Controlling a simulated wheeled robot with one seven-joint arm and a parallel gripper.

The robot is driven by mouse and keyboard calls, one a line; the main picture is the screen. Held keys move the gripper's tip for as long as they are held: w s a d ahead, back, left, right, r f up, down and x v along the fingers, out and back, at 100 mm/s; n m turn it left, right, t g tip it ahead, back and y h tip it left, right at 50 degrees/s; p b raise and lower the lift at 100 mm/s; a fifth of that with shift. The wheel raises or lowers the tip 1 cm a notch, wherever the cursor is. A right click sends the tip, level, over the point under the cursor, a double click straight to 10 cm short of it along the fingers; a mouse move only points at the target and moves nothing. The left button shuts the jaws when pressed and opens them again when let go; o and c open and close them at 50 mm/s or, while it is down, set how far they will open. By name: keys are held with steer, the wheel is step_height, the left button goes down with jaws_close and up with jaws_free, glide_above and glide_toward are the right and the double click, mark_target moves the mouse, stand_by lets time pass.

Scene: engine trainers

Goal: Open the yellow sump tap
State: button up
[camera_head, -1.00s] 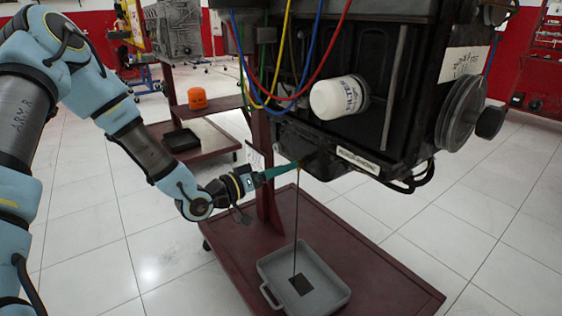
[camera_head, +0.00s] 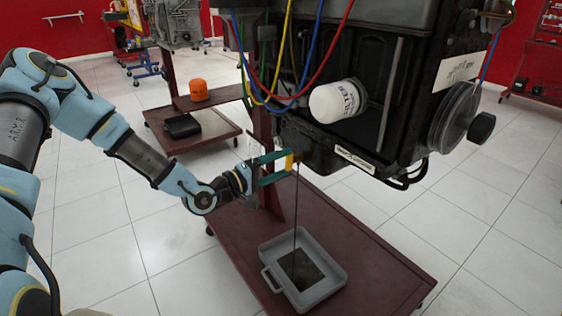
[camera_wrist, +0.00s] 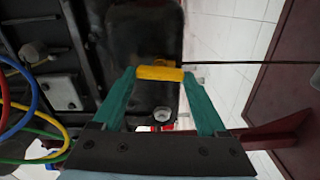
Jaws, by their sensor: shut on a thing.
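The yellow sump tap (camera_head: 289,161) is under the dark engine's sump, at its lower left edge. In the wrist view, the yellow tap handle (camera_wrist: 160,73) lies crosswise between my two green fingertips. My gripper (camera_head: 284,162) is shut on this handle, one finger at each end. A thin dark stream of oil (camera_head: 296,205) falls from the tap. It lands in the grey drain tray (camera_head: 276,285), where a dark pool (camera_head: 299,266) shows. In the wrist view the stream (camera_wrist: 250,62) runs off to the right.
The engine (camera_head: 400,60) hangs above, with a white filter (camera_head: 335,100) and loose coloured hoses near my gripper. The tray stands on a dark red trolley base (camera_head: 385,262) with an upright post. An orange filter (camera_head: 198,90) sits on another stand behind. Tiled floor is free at left.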

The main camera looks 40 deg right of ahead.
steer(key=shift+n, duration=0.6)
steer(key=shift+f, duration=0.1)
steer(key=o, duration=1.3)
steer(key=shift+a, duration=0.1)
steer(key=a, duration=1)
steer(key=shift+w+a, duration=0.3)
steer(key=shift+a, duration=0.05)
